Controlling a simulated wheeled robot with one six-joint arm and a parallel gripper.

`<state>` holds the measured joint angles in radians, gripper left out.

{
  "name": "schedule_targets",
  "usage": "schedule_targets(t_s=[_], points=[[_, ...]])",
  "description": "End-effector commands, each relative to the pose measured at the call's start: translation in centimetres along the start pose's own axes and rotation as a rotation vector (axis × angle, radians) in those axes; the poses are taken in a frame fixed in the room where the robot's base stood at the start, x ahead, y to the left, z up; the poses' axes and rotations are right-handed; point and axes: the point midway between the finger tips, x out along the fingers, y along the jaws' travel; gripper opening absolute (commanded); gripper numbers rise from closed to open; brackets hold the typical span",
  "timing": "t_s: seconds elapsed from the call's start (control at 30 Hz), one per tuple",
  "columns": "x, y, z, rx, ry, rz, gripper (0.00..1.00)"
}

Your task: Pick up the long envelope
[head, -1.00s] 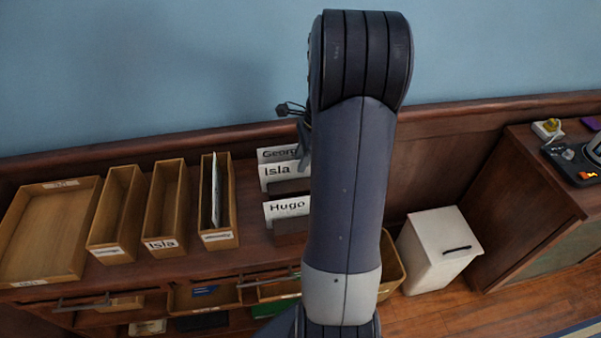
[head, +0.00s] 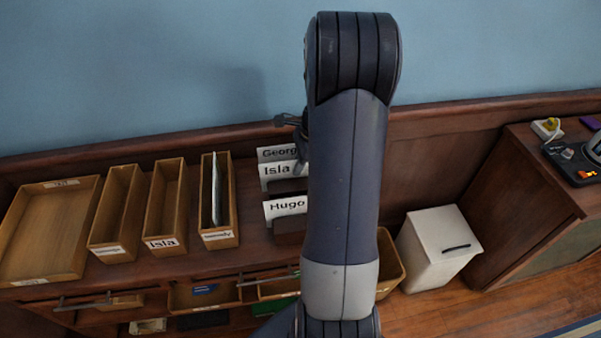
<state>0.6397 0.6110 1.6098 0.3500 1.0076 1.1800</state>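White name-bearing pieces stand upright in a row on the bookcase top: one reading "Georg…" (head: 272,154), one reading "Isla" (head: 276,172) and one reading "Hugo" (head: 285,207). My arm covers their right ends, so I cannot tell which, if any, is the long envelope. A thin white envelope-like piece (head: 216,190) stands on edge in the rightmost narrow wooden box (head: 232,208). My gripper (head: 301,150) shows only as a dark sliver at the arm's left edge, by the "Georg…" and "Isla" pieces. Its fingertips and any grasp are hidden.
Two more narrow boxes, one labelled "Isla" (head: 163,243) and one beside it (head: 110,248), and a wide tray (head: 82,235) stand left. Open drawers (head: 205,296) jut out below. A white bin (head: 432,255) and a cabinet (head: 527,215) are right. The wall is close behind.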

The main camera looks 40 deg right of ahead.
Motion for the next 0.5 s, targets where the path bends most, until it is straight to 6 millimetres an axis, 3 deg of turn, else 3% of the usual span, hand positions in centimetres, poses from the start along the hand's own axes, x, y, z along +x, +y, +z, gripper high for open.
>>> schedule_targets(t_s=[0.33, 0.5], points=[[-0.3, 0.0, 0.1, -0.001, 0.0, -0.001, 0.0], [-2.6, -0.1, 0.8, -0.001, 0.001, -0.005, 0.0]])
